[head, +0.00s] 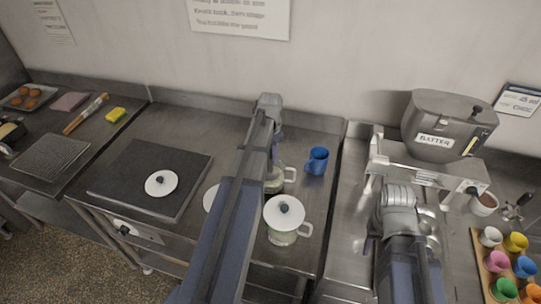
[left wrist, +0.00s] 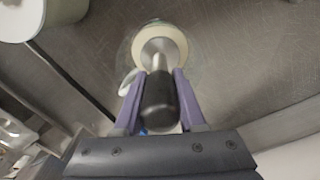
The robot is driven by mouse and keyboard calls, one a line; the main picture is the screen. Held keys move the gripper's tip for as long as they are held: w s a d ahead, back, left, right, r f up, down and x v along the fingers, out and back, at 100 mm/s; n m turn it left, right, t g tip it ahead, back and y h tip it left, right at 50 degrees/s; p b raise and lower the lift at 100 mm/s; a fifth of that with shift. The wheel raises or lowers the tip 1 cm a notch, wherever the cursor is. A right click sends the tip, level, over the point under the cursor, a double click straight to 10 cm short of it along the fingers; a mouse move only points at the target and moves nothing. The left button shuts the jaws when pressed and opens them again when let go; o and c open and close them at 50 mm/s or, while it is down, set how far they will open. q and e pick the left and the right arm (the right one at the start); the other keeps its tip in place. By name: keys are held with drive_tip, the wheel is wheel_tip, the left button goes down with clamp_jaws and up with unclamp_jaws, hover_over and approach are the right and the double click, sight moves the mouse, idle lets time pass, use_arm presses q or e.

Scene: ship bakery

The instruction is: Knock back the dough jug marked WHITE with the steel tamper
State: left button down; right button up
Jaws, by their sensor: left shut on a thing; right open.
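My left gripper (left wrist: 158,78) is shut on the black handle of the steel tamper (left wrist: 158,103). In the left wrist view the tamper's steel disc is over or inside an open glass jug (left wrist: 127,82), with a cream ring of dough around it. Whether the disc touches the dough I cannot tell. In the head view this jug (head: 289,174) is partly hidden by my left arm. A second glass jug (head: 283,238) with a white knobbed lid (head: 284,212) stands nearer. No WHITE marking is readable. My right gripper (head: 369,243) is open and mostly hidden by its arm.
A blue cup (head: 318,160) stands right of the open jug. One white lid (head: 161,183) lies on a dark plate (head: 135,165); another white disc (head: 211,198) is partly behind my left arm. A BATTER machine (head: 436,118) and coloured cups on a tray (head: 480,262) are at the right.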

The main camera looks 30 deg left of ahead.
use_arm(q)
drive_tip(key=shift+r+p, duration=4.5)
drive_tip(key=shift+r, duration=0.3)
drive_tip(key=shift+f, duration=0.1)
